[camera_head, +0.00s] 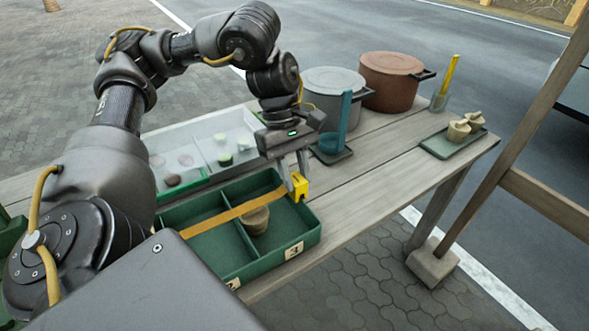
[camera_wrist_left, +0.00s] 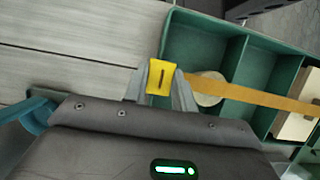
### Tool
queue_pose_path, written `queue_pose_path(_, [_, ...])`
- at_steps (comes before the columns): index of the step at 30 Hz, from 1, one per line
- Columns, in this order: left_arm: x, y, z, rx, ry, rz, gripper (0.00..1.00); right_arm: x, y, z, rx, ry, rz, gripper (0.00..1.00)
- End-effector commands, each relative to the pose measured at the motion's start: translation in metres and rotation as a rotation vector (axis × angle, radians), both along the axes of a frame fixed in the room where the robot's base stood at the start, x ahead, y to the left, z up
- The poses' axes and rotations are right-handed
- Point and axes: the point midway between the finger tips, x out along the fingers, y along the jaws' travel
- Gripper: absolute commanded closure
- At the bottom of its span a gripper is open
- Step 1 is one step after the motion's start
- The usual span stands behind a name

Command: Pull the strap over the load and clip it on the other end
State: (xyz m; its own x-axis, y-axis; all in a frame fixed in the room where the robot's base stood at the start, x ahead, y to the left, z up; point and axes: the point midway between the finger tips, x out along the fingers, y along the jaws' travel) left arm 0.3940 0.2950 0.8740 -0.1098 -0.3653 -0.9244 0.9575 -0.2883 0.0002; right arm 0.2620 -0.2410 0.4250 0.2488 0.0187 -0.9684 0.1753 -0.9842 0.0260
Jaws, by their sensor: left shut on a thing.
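An orange strap (camera_head: 232,212) runs across the top of a green compartment tray (camera_head: 310,232) on the wooden table. The strap ends in a yellow clip (camera_head: 300,187) at the tray's right end. My left gripper (camera_head: 293,181) is shut on the yellow clip; the wrist view also shows the clip (camera_wrist_left: 162,76) between the two fingers, with the strap (camera_wrist_left: 250,94) stretching to the right. A brown round load (camera_head: 255,220) sits in the right compartment, partly under the strap. The strap's far left end is hidden behind my arm. My right gripper is not in view.
A clear-lidded tray (camera_head: 205,150) with small round items stands behind. Further back are a grey pot (camera_head: 333,90), a brown pot (camera_head: 390,80) and a teal holder (camera_head: 335,143). A small tray (camera_head: 450,143) with wooden cups lies at the right. The table's front right is bare.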

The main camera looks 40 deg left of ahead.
Motion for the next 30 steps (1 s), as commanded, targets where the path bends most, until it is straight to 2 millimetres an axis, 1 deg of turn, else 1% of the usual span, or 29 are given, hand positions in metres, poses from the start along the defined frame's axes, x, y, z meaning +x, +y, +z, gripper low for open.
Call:
queue_pose_path(5, [0.000, 0.000, 0.000, 0.000, 0.000, 0.000, 0.92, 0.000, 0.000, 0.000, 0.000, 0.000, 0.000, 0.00])
queue_pose_path(9, [0.000, 0.000, -0.001, 0.000, 0.000, 0.000, 0.92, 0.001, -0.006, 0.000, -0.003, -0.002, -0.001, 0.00])
queue_pose_path(21, [0.000, 0.000, -0.011, 0.000, 0.001, 0.000, 0.92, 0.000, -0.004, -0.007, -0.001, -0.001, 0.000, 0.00])
queue_pose_path(30, [0.000, 0.000, -0.012, 0.000, 0.000, 0.000, 0.92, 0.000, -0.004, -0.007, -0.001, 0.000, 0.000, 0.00])
